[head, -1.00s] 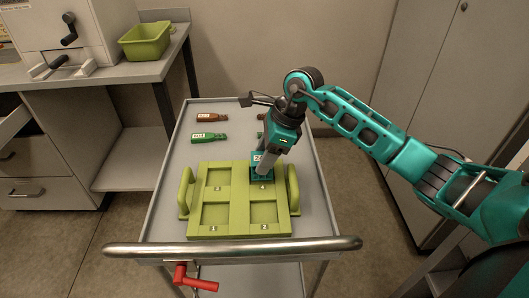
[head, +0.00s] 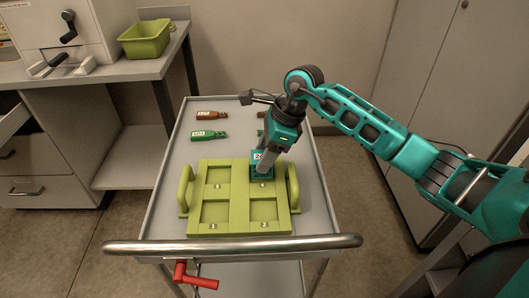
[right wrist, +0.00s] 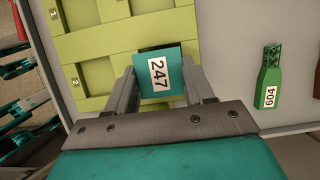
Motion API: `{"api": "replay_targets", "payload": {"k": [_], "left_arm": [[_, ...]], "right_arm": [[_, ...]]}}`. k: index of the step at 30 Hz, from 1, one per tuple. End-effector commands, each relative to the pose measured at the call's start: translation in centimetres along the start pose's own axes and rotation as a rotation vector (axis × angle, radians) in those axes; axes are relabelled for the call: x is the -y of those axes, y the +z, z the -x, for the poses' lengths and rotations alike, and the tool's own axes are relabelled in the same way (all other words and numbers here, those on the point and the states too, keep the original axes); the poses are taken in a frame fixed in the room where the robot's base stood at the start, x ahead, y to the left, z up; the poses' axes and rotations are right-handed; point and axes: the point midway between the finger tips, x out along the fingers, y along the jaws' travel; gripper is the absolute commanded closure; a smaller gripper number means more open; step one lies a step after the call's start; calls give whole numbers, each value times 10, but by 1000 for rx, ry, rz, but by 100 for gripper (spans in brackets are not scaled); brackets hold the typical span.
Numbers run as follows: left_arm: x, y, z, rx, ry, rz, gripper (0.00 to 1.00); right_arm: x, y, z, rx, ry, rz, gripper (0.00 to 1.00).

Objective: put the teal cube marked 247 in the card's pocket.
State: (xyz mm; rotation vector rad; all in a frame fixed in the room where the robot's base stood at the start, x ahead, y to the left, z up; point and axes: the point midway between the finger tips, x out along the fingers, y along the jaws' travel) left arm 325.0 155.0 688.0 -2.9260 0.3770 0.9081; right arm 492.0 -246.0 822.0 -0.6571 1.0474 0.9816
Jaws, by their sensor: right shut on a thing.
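The teal cube marked 247 (right wrist: 160,72) is between the two fingers of my right gripper (right wrist: 163,92), its label facing up in the right wrist view. In the head view the cube (head: 262,173) is at the far right pocket of the lime green card (head: 240,212). A dark strip of that pocket shows beside the cube in the wrist view. I cannot tell how deep the cube sits or whether it touches the pocket floor. My right gripper (head: 266,160) is shut on it from above. The other three pockets look empty. My left gripper is not in view.
The card lies on a grey cart (head: 318,205) with a metal push bar (head: 235,246) in front. A green bottle (head: 208,135) and a brown bottle (head: 211,115) lie behind the card. A green bin (head: 145,40) stands on the left bench.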

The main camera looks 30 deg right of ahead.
Motion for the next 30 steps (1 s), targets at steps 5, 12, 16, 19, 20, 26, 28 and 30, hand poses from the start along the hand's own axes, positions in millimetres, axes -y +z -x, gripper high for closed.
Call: {"api": "replay_targets", "payload": {"k": [5, 12, 16, 19, 20, 26, 28, 30], "left_arm": [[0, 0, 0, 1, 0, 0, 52], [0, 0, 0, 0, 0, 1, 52], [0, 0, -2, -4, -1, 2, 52], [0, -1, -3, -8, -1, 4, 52], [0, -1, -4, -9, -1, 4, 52], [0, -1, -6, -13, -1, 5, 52], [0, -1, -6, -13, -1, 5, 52], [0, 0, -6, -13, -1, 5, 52]], "right_arm": [[0, 0, 1, 1, -1, 0, 74], [0, 0, 0, 1, 0, 1, 74], [0, 0, -2, 1, 0, 1, 74], [0, -1, -3, 1, -1, 0, 74], [0, -1, -3, 1, -1, 0, 74], [0, -2, -6, 0, -1, 0, 74], [0, -3, -7, 0, -1, 0, 74], [0, -3, -8, 0, -1, 0, 74]]}}
